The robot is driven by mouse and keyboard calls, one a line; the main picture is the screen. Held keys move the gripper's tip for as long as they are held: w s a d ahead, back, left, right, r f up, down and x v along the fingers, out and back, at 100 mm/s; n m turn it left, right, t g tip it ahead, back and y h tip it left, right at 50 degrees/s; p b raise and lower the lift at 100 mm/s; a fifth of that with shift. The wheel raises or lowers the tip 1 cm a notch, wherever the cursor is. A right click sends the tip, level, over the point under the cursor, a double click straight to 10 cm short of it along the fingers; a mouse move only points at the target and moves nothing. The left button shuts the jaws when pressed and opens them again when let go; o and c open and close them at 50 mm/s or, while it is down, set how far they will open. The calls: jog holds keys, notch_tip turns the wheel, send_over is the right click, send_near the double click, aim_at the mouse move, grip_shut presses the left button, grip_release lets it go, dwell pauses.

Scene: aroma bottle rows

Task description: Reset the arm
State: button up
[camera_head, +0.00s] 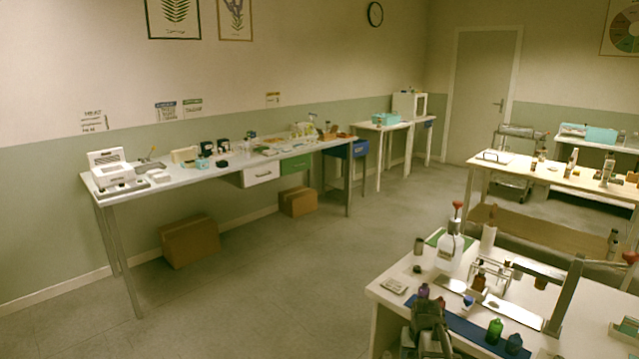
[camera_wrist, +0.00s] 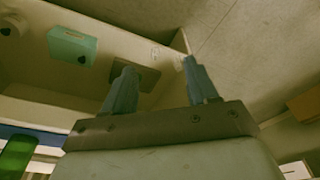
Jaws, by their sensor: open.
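My gripper (camera_wrist: 158,72) shows in the wrist view with its two blue-grey fingers wide apart. Nothing is between them. In the head view my arm's grey end is at the bottom, at the near left part of the front table (camera_head: 390,297). It partly covers small purple bottles (camera_head: 424,291) there. A blue mat (camera_head: 462,328) lies beside it, with a green bottle (camera_head: 494,331) and a darker bottle (camera_head: 514,344) standing on it. A green bottle (camera_wrist: 15,155) also shows at the lower left of the wrist view.
A white pump bottle (camera_head: 449,252), a small rack (camera_head: 490,274) and a slanted grey post (camera_head: 566,296) stand on the front table. A long cluttered bench (camera_head: 215,176) runs along the left wall. Open floor (camera_head: 270,290) lies between them.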

jog(key=s+a+f+n+g, duration=0.1)
jog(key=s+a+f, duration=0.45)
jog(key=s, duration=0.25)
jog(key=s+a+f+n+g, duration=0.1)
jog(key=s+a+f, duration=0.4)
jog(key=s+a, duration=0.15)
jog(key=s+f+g, duration=0.2)
jog(key=s+f, duration=0.4)
jog(key=s, duration=0.4)
jog(key=s+f+g, duration=0.2)
jog(key=s+f, duration=0.5)
jog(key=s, duration=0.2)
jog(key=s+d+f+g, duration=0.1)
jog(key=s+f+g, duration=0.1)
jog(key=s+f, duration=0.5)
jog(key=s, duration=0.3)
jog(key=shift+s+g, duration=0.35)
jog(key=shift+g, duration=0.05)
